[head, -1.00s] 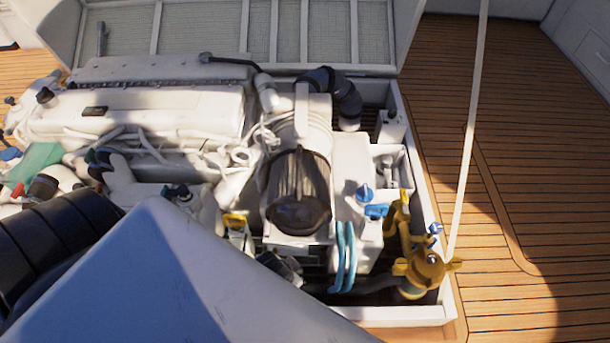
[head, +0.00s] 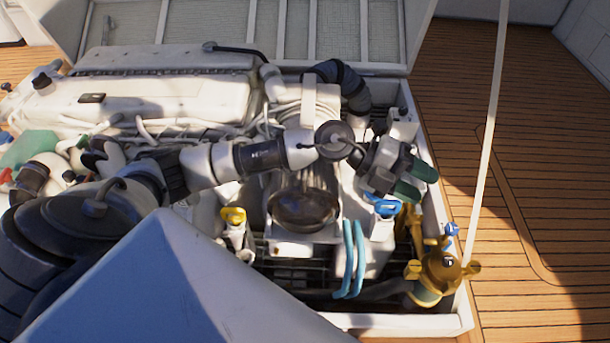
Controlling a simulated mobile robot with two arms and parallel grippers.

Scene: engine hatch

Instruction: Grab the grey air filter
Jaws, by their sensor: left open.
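The grey air filter (head: 304,208) is a dark, ribbed cylinder with a rounded front end, mounted at the front of the engine in the open hatch. My left arm comes in from the left and crosses above it, hiding its upper rear part. My left gripper (head: 416,180) has dark green fingertips and is open. It is up and to the right of the filter, over the right side of the hatch, apart from the filter. I see nothing between its fingers. My right gripper is not in view.
The white engine (head: 140,108) fills the left and middle of the hatch. A black hose (head: 345,82) curves behind the filter. Light blue hoses (head: 354,258) and a brass strainer (head: 437,272) stand to its right. A pale pole (head: 489,130) rises over the wooden deck (head: 550,220).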

